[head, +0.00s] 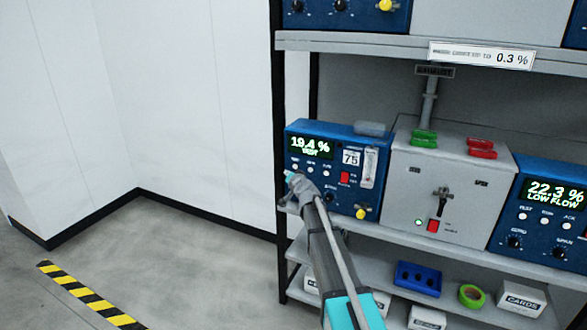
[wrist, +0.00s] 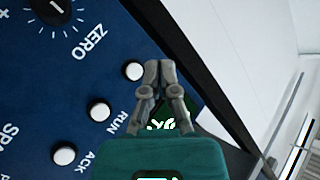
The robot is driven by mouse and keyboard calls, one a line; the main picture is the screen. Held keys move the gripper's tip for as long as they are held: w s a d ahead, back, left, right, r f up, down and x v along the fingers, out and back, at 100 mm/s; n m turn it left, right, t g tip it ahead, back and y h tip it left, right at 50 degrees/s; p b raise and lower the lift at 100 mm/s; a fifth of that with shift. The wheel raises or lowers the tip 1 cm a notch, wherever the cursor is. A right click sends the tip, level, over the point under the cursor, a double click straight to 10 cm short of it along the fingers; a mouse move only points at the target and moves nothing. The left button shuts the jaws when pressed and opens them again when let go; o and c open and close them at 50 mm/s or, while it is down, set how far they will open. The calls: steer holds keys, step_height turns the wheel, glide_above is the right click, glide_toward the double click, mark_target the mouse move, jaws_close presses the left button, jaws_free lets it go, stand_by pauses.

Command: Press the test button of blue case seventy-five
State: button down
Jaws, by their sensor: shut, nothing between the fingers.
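Blue case seventy-five (head: 337,150) stands on the shelf, marked by a white "75" plate (head: 351,158). Its display (head: 310,148) reads 19.4 % with TEST below. Three white buttons sit in a row under the display. In the wrist view the end button (wrist: 133,71) is right beside my fingertips; its label is hidden by my gripper. The RUN button (wrist: 100,110) and the ACK button (wrist: 64,154) follow in the row. My gripper (wrist: 158,66) is shut and empty, its tips close to the panel; contact cannot be told. In the head view my gripper (head: 291,176) is at the panel's left edge.
A grey unit (head: 440,185) with green and red clips on top stands right of the case. Another blue case (head: 545,215) reads 22.3 % LOW FLOW. A lower shelf holds a blue tray (head: 418,279) and boxes. The floor at left is clear beyond striped tape (head: 88,295).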

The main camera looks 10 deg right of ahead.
steer(key=shift+s+a, duration=0.55)
steer(key=shift+s, duration=0.2)
steer(key=s+a+f+n+g+y, duration=0.1)
steer(key=s+a+f+n+g, duration=0.2)
steer(key=s, duration=0.4)
steer(key=s+f+n+g, duration=0.1)
steer(key=s+f+g, duration=0.25)
steer(key=s, duration=0.35)
steer(key=s+a+f+n+g+y, duration=0.1)
steer(key=s+a+f+g, duration=0.1)
steer(key=s+f, duration=0.35)
steer(key=s+d+f+g+h, duration=0.2)
steer(key=s+g, duration=0.1)
steer(key=s, duration=0.5)
steer(key=s+d+f+g+h, duration=0.1)
steer(key=s+g, duration=0.1)
steer(key=s, duration=0.6)
steer(key=s+d+g+h, duration=0.1)
steer(key=s+d+g, duration=0.15)
steer(key=s, duration=0.55)
step_height(320, 180, up, 12)
steer(key=p, duration=1.3)
steer(key=shift+r+n+h, duration=0.15)
steer(key=shift+n+h, duration=0.15)
